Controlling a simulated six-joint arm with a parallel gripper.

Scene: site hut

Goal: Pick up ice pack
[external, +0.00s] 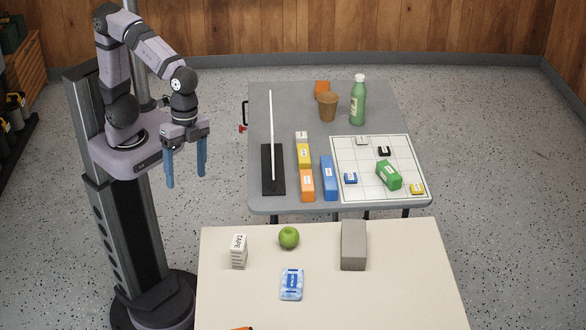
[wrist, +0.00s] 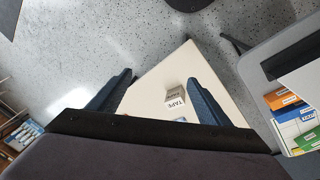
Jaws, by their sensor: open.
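The ice pack (external: 291,284) is a small light-blue and white packet with a blue label. It lies flat on the cream table in the external view, in front of the green apple. In the wrist view only a small blue bit (wrist: 180,119) shows near the right finger, perhaps the pack's edge; the rest is hidden. My gripper (external: 187,172) has blue fingers pointing down, apart and empty. It hangs in the air left of both tables, well away from the pack. The fingers also show in the wrist view (wrist: 158,95).
The cream table (external: 405,290) also holds a tape box (external: 239,251), a green apple (external: 289,237) and a grey block (external: 353,245). The grey table (external: 225,0) behind has a green bottle (external: 358,101), a brown cup (external: 328,106), coloured blocks and a white grid board.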

